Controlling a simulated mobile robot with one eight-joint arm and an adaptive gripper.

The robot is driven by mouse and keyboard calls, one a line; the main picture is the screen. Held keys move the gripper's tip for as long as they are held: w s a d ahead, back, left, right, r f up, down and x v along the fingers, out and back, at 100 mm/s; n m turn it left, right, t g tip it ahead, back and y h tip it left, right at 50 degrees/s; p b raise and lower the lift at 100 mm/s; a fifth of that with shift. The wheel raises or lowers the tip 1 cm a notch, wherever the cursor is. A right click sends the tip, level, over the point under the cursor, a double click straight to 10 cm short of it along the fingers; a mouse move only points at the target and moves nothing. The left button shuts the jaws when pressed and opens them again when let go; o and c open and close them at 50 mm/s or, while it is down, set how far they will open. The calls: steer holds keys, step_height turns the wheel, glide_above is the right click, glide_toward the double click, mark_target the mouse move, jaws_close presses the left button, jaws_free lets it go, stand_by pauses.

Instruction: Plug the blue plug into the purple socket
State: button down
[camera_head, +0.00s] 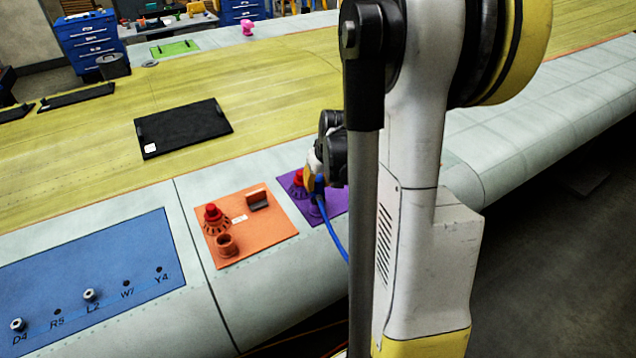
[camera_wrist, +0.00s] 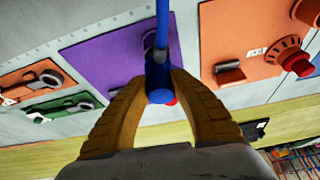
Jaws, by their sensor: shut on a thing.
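My gripper (camera_head: 314,180) is over the purple panel (camera_head: 334,206) in the head view, partly hidden by my arm. In the wrist view its two yellow fingers (camera_wrist: 158,98) are shut on the blue plug (camera_wrist: 157,76). The plug also shows in the head view (camera_head: 319,186), with its blue cable (camera_head: 335,238) running down to the right. The purple socket (camera_head: 315,212) shows just below the plug in the head view. I cannot tell whether the plug touches or enters it. In the wrist view the plug and fingers hide the socket.
A red knob (camera_head: 298,178) stands on the purple panel close left of my gripper. A blue panel (camera_head: 100,262) lies further left.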

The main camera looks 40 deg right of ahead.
steer(key=shift+f+b, duration=0.8)
steer(key=shift+f, duration=0.15)
steer(key=c, duration=1.1)
jaws_free()
steer(key=shift+c, duration=0.2)
steer(key=v, duration=1.2)
steer(key=shift+r, duration=0.1)
